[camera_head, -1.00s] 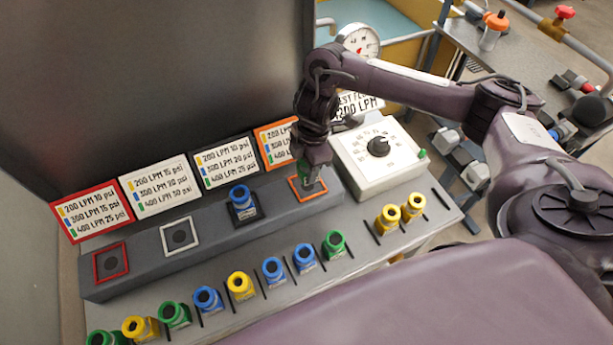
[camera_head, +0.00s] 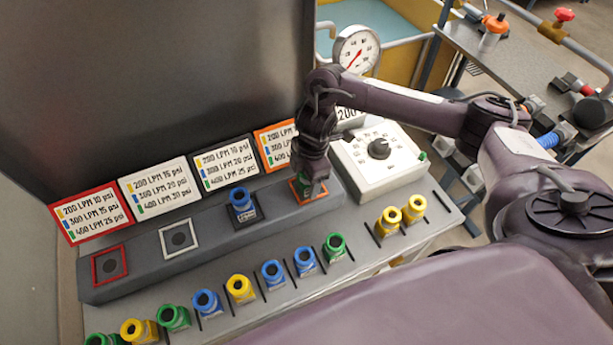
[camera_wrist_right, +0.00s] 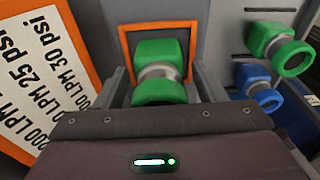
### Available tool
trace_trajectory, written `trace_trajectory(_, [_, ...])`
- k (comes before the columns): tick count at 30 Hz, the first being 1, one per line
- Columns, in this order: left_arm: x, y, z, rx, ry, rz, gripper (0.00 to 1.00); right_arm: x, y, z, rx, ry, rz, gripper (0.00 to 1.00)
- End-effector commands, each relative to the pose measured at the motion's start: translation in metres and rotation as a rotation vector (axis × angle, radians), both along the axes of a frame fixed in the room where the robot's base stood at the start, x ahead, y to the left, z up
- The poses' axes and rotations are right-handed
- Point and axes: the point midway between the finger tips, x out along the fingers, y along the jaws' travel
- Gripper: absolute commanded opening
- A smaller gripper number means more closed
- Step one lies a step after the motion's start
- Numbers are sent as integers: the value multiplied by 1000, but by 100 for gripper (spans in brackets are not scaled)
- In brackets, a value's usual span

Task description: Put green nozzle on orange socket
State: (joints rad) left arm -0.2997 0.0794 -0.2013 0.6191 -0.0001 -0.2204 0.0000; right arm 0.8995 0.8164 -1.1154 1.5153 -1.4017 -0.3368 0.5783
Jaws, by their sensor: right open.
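A green nozzle (camera_wrist_right: 160,70) stands within the orange square frame of the orange socket (camera_wrist_right: 124,38) in the right wrist view. My right gripper (camera_wrist_right: 164,88) is open, with one finger on each side of this nozzle. In the head view, my right gripper (camera_head: 311,186) is over the orange socket (camera_head: 322,196) at the right end of the raised grey block, and the green nozzle (camera_head: 300,185) shows partly beside the fingers. The nozzle's base contact with the socket is hidden. My left gripper is not in view.
A blue nozzle (camera_head: 241,201) stands in the black socket. The white socket (camera_head: 179,237) and red socket (camera_head: 110,264) are empty. Several loose nozzles, including a green one (camera_head: 334,246), line the front ledge. A white dial box (camera_head: 378,165) stands close right of my gripper.

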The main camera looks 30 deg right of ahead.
Motion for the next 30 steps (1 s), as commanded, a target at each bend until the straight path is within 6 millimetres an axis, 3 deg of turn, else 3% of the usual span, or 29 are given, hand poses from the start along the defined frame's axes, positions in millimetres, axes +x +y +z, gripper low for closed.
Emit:
trace_trajectory(8, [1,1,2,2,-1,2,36,1,-1,11,0,-3,3,64])
trace_trajectory(21, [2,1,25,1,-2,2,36,1,-12,99,-2,-5,1,64])
trace_trajectory(30, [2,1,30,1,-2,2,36,0,-14,122,-1,-1,1,64])
